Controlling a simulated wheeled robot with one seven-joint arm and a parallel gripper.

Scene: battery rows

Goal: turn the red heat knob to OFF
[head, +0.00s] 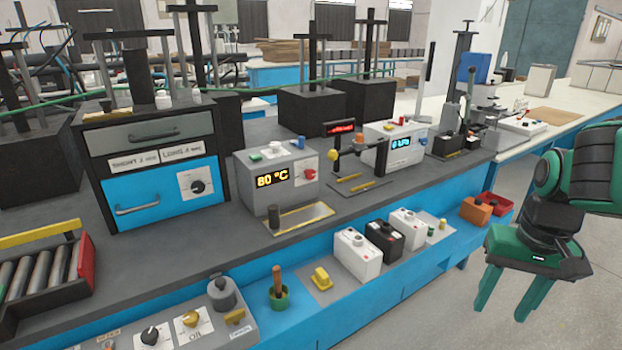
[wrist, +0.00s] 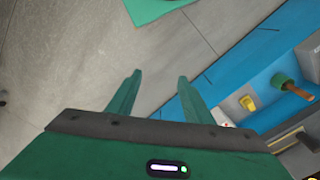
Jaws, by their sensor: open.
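The red heat knob (head: 309,174) sits on the right part of the front of a grey box (head: 262,200) whose orange display reads 80 °C. The knob is small in the head view, and I cannot read its pointer or marks. My gripper (head: 501,312) is at the right of the head view, out in front of the bench and well apart from the knob. Its two green fingers are spread and empty, pointing down. In the wrist view the open fingers (wrist: 160,76) are over the bare floor, and the red knob cannot be made out.
A drawer cabinet (head: 152,130) stands left of the heat box. A black post with a yellow ball (head: 333,155) and a white box with a blue display (head: 397,140) stand right. Floor below my gripper is clear.

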